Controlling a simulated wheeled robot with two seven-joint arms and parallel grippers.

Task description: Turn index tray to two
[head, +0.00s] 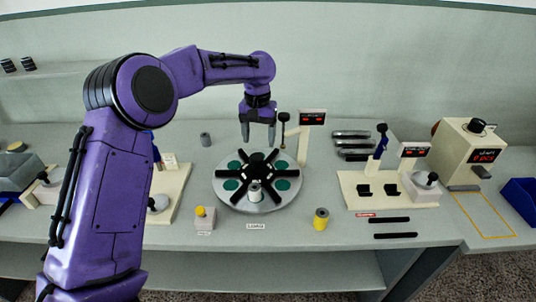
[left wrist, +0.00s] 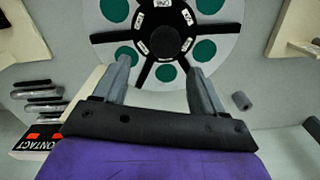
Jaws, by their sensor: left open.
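The index tray (head: 228,197) is a round grey disc on the bench, with black spokes, green round pads and a dark hub. A small pale-topped cylinder (head: 255,192) stands on its near side. My left gripper (head: 258,137) hangs fingers-down above the tray's far edge, open and empty, apart from the tray. In the left wrist view the tray (left wrist: 225,45) fills the top, its black hub (left wrist: 165,42) ringed with small white labels too small to read surely. My left gripper's fingers (left wrist: 160,70) are spread below the hub. My right gripper is in no view.
A post with a dark knob (head: 283,118) and a red-lit display (head: 312,118) stand just right of my gripper. A yellow-banded cylinder (head: 321,219) and a yellow-topped block (head: 204,218) stand in front. A grey cylinder (head: 205,139) is behind left. A cream fixture (head: 390,190) is at right.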

